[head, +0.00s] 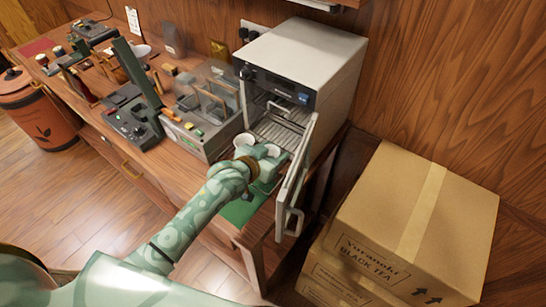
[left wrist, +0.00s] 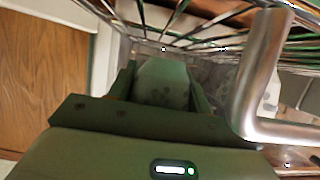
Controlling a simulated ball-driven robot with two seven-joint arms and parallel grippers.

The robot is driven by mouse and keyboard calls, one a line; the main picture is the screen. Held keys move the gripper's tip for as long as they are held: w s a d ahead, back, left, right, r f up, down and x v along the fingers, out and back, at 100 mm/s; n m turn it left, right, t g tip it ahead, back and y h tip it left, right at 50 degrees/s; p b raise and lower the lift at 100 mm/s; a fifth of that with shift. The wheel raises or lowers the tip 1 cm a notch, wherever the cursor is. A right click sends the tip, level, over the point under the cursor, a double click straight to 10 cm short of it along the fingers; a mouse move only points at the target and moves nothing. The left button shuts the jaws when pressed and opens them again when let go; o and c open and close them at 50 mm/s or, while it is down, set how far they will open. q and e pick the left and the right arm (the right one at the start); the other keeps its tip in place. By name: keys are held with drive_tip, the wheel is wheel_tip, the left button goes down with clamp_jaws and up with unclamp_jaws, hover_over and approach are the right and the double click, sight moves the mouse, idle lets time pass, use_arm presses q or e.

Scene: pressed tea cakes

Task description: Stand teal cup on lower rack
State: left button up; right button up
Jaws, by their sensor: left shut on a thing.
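My left gripper (head: 268,158) reaches in front of the open white cabinet (head: 312,55). It is shut on the teal cup (left wrist: 163,83), a pale green cup that shows between the fingers in the left wrist view. In the head view the cup's pale rim (head: 273,150) shows at the fingertips. The cabinet's wire rack (head: 280,130) shows inside. Rack wires (left wrist: 190,38) also cross the top of the left wrist view. The lower rack is hard to make out in the head view. My right gripper is not in view.
The open cabinet door (head: 297,178) stands close to the right of my gripper; its metal handle (left wrist: 262,80) looms in the left wrist view. Another white-rimmed cup (head: 244,140) is just left. A green mat (head: 240,211) lies in front. Cardboard boxes (head: 410,220) stand right.

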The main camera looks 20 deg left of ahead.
use_arm(q)
drive_tip(key=shift+f, duration=0.75)
drive_tip(key=o, duration=1)
drive_tip(key=shift+c, duration=0.2)
drive_tip(key=shift+s+r, duration=0.15)
drive_tip(key=p+v, duration=0.2)
drive_tip(key=v, duration=0.9)
drive_tip(key=shift+s+a+p, duration=0.15)
drive_tip(key=shift+s+p, duration=0.15)
drive_tip(key=shift+s, duration=0.05)
